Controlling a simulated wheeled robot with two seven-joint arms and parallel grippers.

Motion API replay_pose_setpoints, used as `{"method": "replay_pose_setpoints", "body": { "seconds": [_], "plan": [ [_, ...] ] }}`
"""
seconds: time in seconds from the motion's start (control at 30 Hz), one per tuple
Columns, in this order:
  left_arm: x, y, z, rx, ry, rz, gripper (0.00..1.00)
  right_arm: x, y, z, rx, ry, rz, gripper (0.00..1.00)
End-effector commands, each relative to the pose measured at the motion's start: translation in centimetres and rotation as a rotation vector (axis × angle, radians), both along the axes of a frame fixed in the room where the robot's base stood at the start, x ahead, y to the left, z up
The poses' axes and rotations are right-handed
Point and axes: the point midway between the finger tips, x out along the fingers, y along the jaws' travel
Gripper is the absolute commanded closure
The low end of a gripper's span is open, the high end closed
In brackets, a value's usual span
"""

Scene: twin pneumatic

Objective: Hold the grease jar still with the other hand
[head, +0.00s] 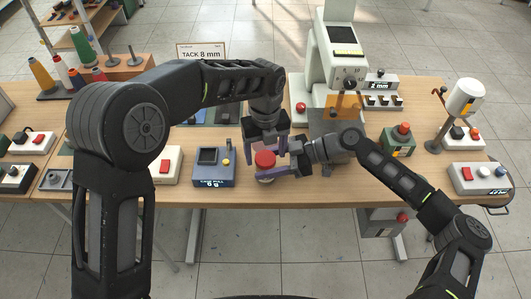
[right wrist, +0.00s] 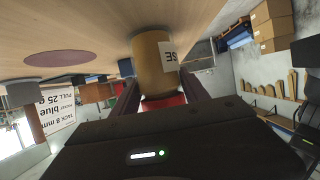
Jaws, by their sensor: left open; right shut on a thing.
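The grease jar stands upright near the front edge of the table, with its red lid (head: 265,159) on top. In the right wrist view its tan body (right wrist: 153,62) shows part of a white label, upside down. My right gripper (head: 282,161) comes in from the right and is shut on the jar, with one finger on each side near the red lid (right wrist: 163,102). My left gripper (head: 264,142) points down from above, open, with its fingers close around the lid. Whether they touch it is hidden. The two grippers hide most of the jar body in the head view.
A blue-grey box (head: 213,168) stands just left of the jar. A white box with a red switch (head: 167,165) is further left. A green box with an orange button (head: 398,140) is to the right.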

Motion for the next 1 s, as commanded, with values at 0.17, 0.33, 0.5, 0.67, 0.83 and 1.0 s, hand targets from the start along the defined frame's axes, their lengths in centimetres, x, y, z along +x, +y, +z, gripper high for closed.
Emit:
{"method": "replay_pose_setpoints", "body": {
  "seconds": [0.17, 0.33, 0.5, 0.67, 0.83, 1.0],
  "plan": [
    [0.1, 0.0, 2.5, -0.003, -0.004, 0.002, 0.27, 0.0, 0.0, 0.0, 0.000, 0.000, 0.000, 1.00],
    [0.1, 0.1, 3.7, -0.001, -0.001, 0.002, 0.27, 0.0, 0.0, 0.0, 0.000, 0.000, 0.000, 1.00],
    [0.0, 0.0, 3.8, -0.001, -0.001, 0.001, 0.27, 0.0, 0.0, 0.0, 0.000, 0.000, 0.000, 1.00],
    [0.1, 0.3, 3.7, 0.000, 0.001, 0.007, 0.31, 0.0, 0.0, 0.0, 0.000, 0.000, 0.000, 1.00],
    [0.5, 0.6, 3.9, -0.037, 0.011, 0.007, 0.31, 0.0, 0.0, 0.0, 0.000, 0.000, 0.000, 1.00],
    [0.5, 0.0, 5.7, -0.048, 0.004, -0.127, 0.31, 0.0, 0.0, 0.0, 0.000, 0.000, 0.000, 1.00]
  ]
}}
